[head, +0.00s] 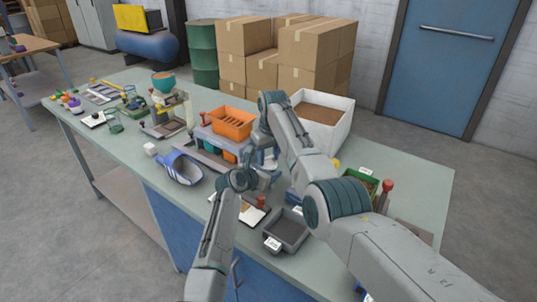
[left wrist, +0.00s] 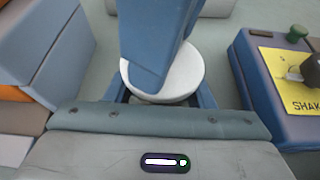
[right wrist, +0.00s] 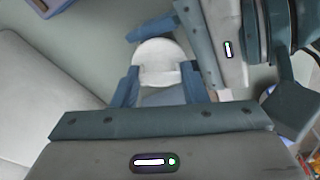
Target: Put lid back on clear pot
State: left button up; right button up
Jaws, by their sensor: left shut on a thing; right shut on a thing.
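A round white lid (left wrist: 188,78) shows between the fingers of my left gripper (left wrist: 162,98) in the left wrist view. A blue finger of my right gripper crosses over it. In the right wrist view the white lid (right wrist: 160,62) sits between the fingers of my right gripper (right wrist: 160,88), with left gripper parts close beside it. My right gripper is shut on the lid. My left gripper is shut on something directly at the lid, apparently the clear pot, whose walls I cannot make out. Whether the lid is seated is hidden. In the head view both grippers meet above the bench, largely hidden by my arms.
An orange bin (head: 232,124) on a rack stands left of the grippers, with a blue scoop (head: 181,168) farther left. A white box of brown material (head: 325,110) stands behind. A dark tray (head: 286,232) lies near the front edge. A yellow-labelled block (left wrist: 290,75) is at right in the left wrist view.

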jog(key=o, duration=1)
jog(key=shift+s+a, duration=0.1)
jog(key=shift+o, duration=0.2)
notch_tip(320, 180, up, 12)
jog(key=s+d, duration=0.1)
pick_arm(q)
jog(key=o, duration=1.4)
jog(key=shift+o, duration=0.2)
pick_arm(e)
jog(key=shift+d, duration=0.1)
pick_arm(q)
jog(key=v, duration=1)
jog(key=shift+s+a+r, duration=0.15)
jog(key=shift+s+a, duration=0.1)
jog(key=shift+s, duration=0.05)
pick_arm(e)
jog(key=shift+f, duration=0.25)
